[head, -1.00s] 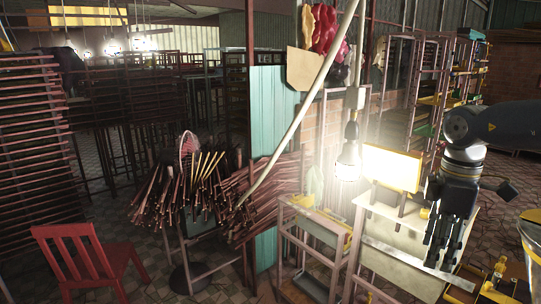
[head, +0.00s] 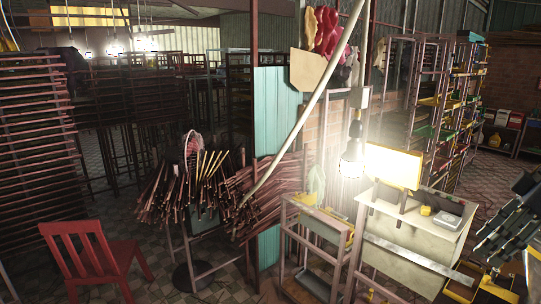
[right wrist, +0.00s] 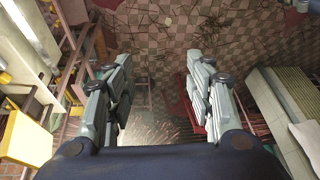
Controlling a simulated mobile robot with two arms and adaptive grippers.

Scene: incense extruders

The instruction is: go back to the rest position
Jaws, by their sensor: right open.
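My right gripper (head: 503,222) is at the right edge of the head view, tilted and partly cut off by the frame. In the right wrist view its two fingers (right wrist: 158,98) stand wide apart with nothing between them, above the tiled floor. It touches nothing that I can see. My left gripper is in neither view.
A pale workbench (head: 415,236) with a lit yellow-framed panel (head: 393,166) stands left of my right gripper. A hanging bulb (head: 351,160) glows beside it. A red chair (head: 88,259) and bundles of sticks (head: 180,195) are further left. Shelving (head: 462,110) stands behind.

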